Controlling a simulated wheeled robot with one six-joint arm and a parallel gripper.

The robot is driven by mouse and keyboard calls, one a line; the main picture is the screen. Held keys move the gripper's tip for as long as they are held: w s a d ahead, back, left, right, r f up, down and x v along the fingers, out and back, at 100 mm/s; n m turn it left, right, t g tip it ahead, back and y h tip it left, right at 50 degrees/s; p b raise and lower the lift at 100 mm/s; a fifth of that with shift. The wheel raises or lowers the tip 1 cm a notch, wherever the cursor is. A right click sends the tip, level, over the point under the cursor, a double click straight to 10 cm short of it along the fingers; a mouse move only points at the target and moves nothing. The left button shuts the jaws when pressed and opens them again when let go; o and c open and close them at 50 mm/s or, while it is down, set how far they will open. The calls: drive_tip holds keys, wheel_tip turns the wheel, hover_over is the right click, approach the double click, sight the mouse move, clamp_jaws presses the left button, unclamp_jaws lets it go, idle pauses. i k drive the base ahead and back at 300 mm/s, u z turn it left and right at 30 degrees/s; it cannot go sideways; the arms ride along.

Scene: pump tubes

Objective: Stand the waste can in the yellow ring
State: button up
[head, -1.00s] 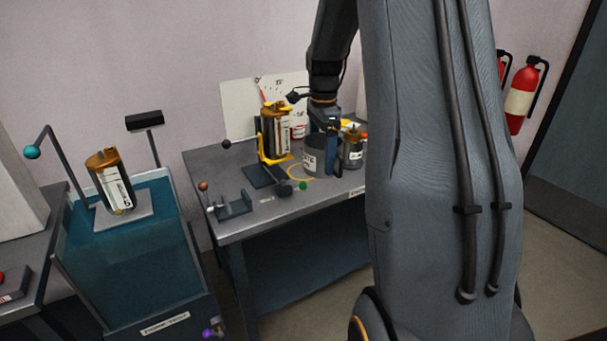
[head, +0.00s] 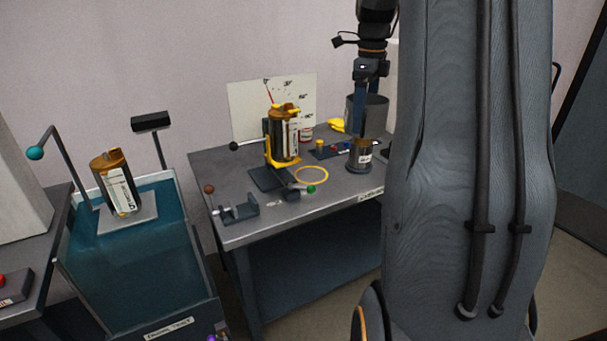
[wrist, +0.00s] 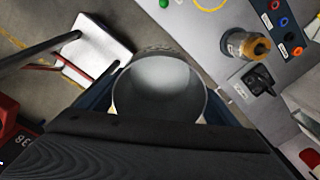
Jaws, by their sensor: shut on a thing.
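The waste can (head: 375,108) is a grey open-topped cylinder, held up in the air at the table's right side in the head view. My gripper (head: 366,98) points down and is shut on it. In the wrist view the can (wrist: 160,88) fills the middle, its round mouth facing the camera and its inside looking empty, with a finger on each side. The yellow ring (head: 311,184) lies flat and empty on the grey table, left of and below the can in the head view. Part of the ring (wrist: 208,9) shows at the wrist view's top edge.
A brown-topped canister (head: 360,157) stands just below the held can in the head view. A yellow-clamped canister (head: 284,140) stands behind the ring. A small vise (head: 236,210) is at the front left. A blue tank (head: 135,255) stands further left.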

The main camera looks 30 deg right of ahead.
sight(311, 176)
drive_tip(key=i, duration=0.9)
drive_tip(key=z, duration=0.05)
